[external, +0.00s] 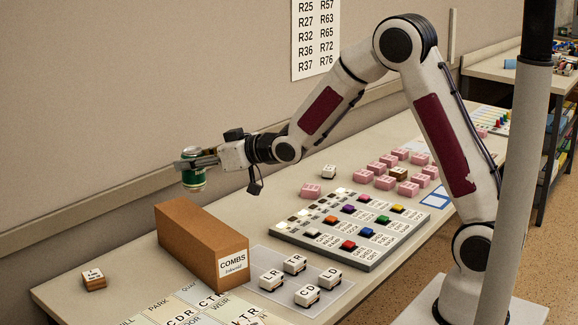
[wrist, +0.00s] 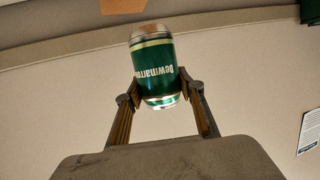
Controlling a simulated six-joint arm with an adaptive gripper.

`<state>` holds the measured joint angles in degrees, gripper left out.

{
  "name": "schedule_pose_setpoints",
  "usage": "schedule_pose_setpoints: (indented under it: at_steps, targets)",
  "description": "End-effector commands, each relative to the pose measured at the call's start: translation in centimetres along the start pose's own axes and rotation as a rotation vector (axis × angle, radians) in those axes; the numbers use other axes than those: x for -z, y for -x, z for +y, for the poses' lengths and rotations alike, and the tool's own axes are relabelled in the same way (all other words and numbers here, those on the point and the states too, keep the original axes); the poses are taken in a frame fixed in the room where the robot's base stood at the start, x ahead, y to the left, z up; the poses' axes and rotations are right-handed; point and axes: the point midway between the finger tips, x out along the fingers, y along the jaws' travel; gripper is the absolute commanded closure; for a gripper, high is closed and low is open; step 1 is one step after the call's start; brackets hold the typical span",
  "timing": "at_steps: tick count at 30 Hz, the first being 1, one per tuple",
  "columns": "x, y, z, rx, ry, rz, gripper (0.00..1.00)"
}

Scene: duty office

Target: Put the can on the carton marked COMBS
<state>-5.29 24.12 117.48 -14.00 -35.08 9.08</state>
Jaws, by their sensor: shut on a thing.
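The can (external: 193,178) is green with a pale band and silver ends. My gripper (external: 190,163) is shut on it and holds it in the air above the far left end of the carton. In the wrist view the can (wrist: 157,72) sits between the two fingers of my gripper (wrist: 158,95), with its lettering upside down. The carton marked COMBS (external: 190,232) is a long brown box on the table with a white label on its near end. Its top looks bare. A gap shows between the can and the carton in the external view.
A small brown-and-white block (external: 94,279) lies left of the carton. Lettered white blocks (external: 295,264) stand on a clear sheet to its right. A board with coloured pieces (external: 350,228) and several pink blocks (external: 402,153) lie farther right. The wall (external: 90,110) runs behind the table.

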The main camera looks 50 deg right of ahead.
Motion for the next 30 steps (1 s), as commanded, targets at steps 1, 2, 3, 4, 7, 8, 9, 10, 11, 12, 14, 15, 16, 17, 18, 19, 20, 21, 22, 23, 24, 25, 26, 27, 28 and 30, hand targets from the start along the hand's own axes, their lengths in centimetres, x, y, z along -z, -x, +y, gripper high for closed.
schedule_pose_setpoints:
  at_steps: [1,2,3,4,7,8,9,10,11,12,14,15,16,17,18,19,20,21,22,23,24,25,26,27,28,30]
  targets:
    - [-0.9,-0.2,0.0,-0.001,-0.001,-0.005,0.72]
    - [-1.3,-0.3,0.0,-0.001,0.000,-0.005,0.72]
    - [-1.8,-0.5,0.0,-0.001,0.000,-0.005,0.72]
    - [-2.2,-0.6,0.0,0.000,0.000,-0.005,0.72]
    - [-3.3,-1.0,0.0,-0.001,0.000,-0.004,0.72]
    - [-3.5,-1.0,0.0,-0.001,0.000,-0.002,0.72]
    - [-3.9,-1.1,0.0,-0.001,0.001,-0.003,0.72]
    - [-4.0,-1.2,0.0,-0.001,0.001,-0.003,0.72]
    - [-4.2,-1.3,0.0,-0.001,0.001,-0.002,0.72]
    - [-4.3,-1.3,0.0,-0.001,0.001,-0.001,0.72]
    - [-4.4,-1.3,0.0,-0.001,0.001,0.000,0.72]
    - [-4.4,-1.3,0.0,-0.001,0.001,0.000,0.72]
    - [-4.4,-1.3,0.0,-0.001,0.001,0.000,0.72]
    - [-4.4,-1.3,0.0,-0.001,0.001,0.000,0.72]
    - [-4.4,-1.3,0.0,-0.001,0.001,0.000,0.72]
    - [-4.4,-1.3,0.0,-0.001,0.001,0.000,0.72]
    - [-4.4,-1.3,0.0,-0.001,0.001,0.000,0.72]
    - [-4.4,-1.3,0.0,-0.001,0.001,0.000,0.72]
    - [-4.4,-1.3,0.0,-0.001,0.001,0.000,0.72]
    - [-4.4,-1.3,0.0,-0.001,0.001,0.000,0.72]
    - [-4.5,-1.4,0.0,-0.001,0.001,-0.001,0.72]
    - [-4.6,-1.4,0.0,-0.001,0.001,-0.001,0.72]
    - [-4.8,-1.4,0.0,-0.001,0.000,-0.002,0.72]
    - [-5.1,-1.5,0.0,-0.001,0.000,-0.003,0.72]
    - [-5.3,-1.6,0.0,-0.001,0.000,-0.004,0.72]
    - [-6.0,-1.8,0.0,-0.001,0.000,-0.004,0.72]
